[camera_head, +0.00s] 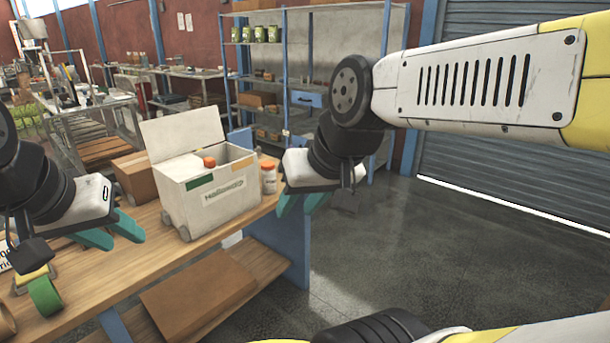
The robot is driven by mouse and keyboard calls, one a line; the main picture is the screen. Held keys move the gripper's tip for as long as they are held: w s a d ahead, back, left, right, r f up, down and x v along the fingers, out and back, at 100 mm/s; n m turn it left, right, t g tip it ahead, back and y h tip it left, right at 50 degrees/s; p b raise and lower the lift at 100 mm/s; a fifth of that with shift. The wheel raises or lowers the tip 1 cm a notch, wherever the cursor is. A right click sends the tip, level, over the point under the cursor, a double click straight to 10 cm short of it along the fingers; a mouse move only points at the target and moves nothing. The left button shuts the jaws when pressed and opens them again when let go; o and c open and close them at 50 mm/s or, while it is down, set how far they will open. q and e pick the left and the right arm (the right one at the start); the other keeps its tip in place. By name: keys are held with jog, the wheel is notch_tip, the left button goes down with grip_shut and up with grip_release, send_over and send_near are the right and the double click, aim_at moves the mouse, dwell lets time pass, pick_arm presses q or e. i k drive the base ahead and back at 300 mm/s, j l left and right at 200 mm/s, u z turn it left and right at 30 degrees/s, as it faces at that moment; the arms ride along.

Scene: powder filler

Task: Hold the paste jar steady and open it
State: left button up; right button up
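A small white jar with an orange lid (268,178) stands upright on the wooden table, just right of the white box. Its lid is on; I cannot read its label. Another orange cap (209,162) shows inside the white box (212,202); what it sits on is mostly hidden. My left gripper (127,241) has its teal fingers apart and empty, over the table left of the box. My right gripper (295,214) has its teal fingers apart and empty, just right of the jar, near the table's right edge. Neither gripper visibly touches the jar.
The box's lid (182,132) stands open at the back. A brown carton (135,176) is behind it. The wooden table (150,262) is clear in front of the box. Shelves (262,75) with green cans stand behind.

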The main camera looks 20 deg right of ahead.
aim_at(268, 178)
jog(key=z, duration=0.4)
jog(key=i+l+u, duration=0.15)
jog(key=i+l, duration=0.15)
jog(key=i, duration=0.3)
jog(key=i+l+u, duration=0.1)
jog(key=i+l, duration=0.25)
jog(key=i, duration=0.2)
jog(key=k+l, duration=0.15)
jog(key=i+j, duration=0.15)
